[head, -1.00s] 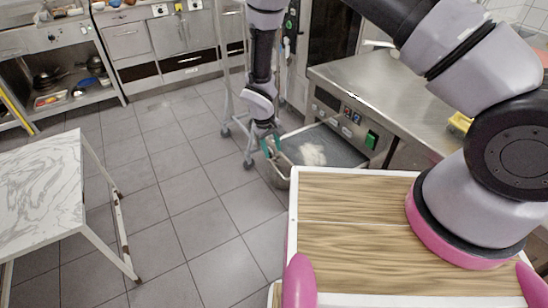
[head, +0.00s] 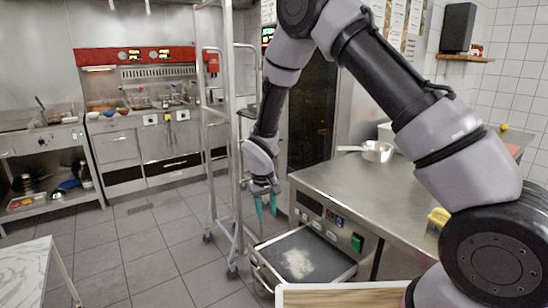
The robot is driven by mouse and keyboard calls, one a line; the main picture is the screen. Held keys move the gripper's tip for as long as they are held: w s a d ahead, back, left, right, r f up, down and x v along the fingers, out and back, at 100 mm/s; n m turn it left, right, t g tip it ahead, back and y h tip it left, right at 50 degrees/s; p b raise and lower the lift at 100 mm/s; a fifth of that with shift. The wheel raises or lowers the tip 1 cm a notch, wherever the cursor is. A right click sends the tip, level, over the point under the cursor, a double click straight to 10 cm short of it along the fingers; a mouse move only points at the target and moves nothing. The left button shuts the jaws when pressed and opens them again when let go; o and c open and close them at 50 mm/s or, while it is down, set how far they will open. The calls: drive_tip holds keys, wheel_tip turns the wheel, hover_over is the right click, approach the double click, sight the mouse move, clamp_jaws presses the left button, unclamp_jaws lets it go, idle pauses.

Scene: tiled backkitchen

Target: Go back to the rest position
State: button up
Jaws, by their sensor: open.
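My gripper (head: 266,207) hangs at the end of my bent arm, left of the middle of the head view. Its two teal fingers point down and stand apart, with nothing between them. It is above the left part of an open drawer (head: 323,253) that juts from the steel counter. A pale, shapeless heap (head: 298,263) lies on the drawer's dark bottom, below and to the right of the fingers and apart from them.
The steel counter (head: 372,198) with a pan (head: 376,151) and a yellow item (head: 439,217) stands right. A wheeled rack (head: 236,190) stands just left of my gripper. A marble-topped table (head: 22,268) is at lower left. Tiled floor (head: 150,245) between is clear.

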drive_tip(key=s+d+r+m+t+y, duration=0.1)
drive_tip(key=d+r+m, duration=0.1)
drive_tip(key=d+r, duration=0.5)
drive_tip(key=d+r+m, duration=0.1)
drive_tip(key=d+r, duration=0.2)
drive_tip(key=r, duration=0.8)
drive_tip(key=s+d+r+m+t+y, duration=0.1)
drive_tip(key=d+r+m, duration=0.1)
drive_tip(key=d+r, duration=0.45)
drive_tip(key=s+d+r+m+t, duration=0.1)
drive_tip(key=s+d+r+m, duration=0.1)
drive_tip(key=s+d+r, duration=0.3)
drive_tip(key=s+d+r+m+t, duration=0.1)
drive_tip(key=s+d+r+t, duration=0.1)
drive_tip(key=s+d+r, duration=0.4)
drive_tip(key=s+r, duration=0.4)
drive_tip(key=s, duration=0.3)
drive_tip(key=shift+s+m+t+y, duration=0.3)
drive_tip(key=shift+m+y, duration=0.1)
drive_tip(key=shift+r, duration=0.1)
